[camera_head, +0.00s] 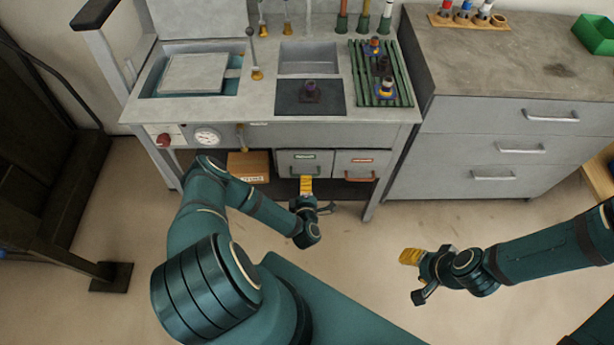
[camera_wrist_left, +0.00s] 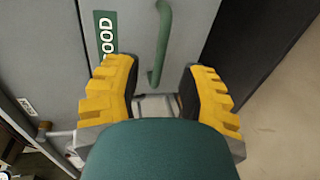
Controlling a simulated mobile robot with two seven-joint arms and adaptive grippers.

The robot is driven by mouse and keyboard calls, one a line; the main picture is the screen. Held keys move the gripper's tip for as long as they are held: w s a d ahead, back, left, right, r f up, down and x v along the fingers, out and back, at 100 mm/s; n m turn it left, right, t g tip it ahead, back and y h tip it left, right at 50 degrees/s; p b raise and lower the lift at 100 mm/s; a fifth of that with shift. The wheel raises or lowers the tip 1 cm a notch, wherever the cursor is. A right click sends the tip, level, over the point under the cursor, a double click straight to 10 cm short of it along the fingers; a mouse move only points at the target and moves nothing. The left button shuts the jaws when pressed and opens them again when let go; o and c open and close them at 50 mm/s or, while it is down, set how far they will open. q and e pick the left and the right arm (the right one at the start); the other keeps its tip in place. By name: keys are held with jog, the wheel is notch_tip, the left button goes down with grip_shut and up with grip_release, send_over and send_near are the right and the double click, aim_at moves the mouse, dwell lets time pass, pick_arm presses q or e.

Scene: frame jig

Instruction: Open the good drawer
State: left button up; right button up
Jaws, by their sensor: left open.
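The good drawer (camera_head: 303,157) is a grey drawer front with a green label under the workbench, and it looks shut. Its green handle (camera_wrist_left: 162,45) shows in the left wrist view beside the GOOD label (camera_wrist_left: 106,32). My left gripper (camera_head: 306,186) is in front of this drawer. In the left wrist view its yellow fingers (camera_wrist_left: 158,85) are spread, with the handle's near end in the gap between them. I cannot tell whether they touch it. My right gripper (camera_head: 411,270) hangs over the floor at the right, away from the drawers; its opening is unclear.
A second drawer (camera_head: 357,161) with a red label and reddish handle sits right beside the good one. A cardboard box (camera_head: 248,166) is to the left under the bench. A grey cabinet (camera_head: 490,150) stands to the right. The floor in front is clear.

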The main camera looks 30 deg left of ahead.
aim_at(292, 162)
pick_arm(q)
jog(key=shift+b+x, duration=0.45)
jog(key=shift+x, duration=2.2)
jog(key=shift+c, duration=0.4)
grip_shut()
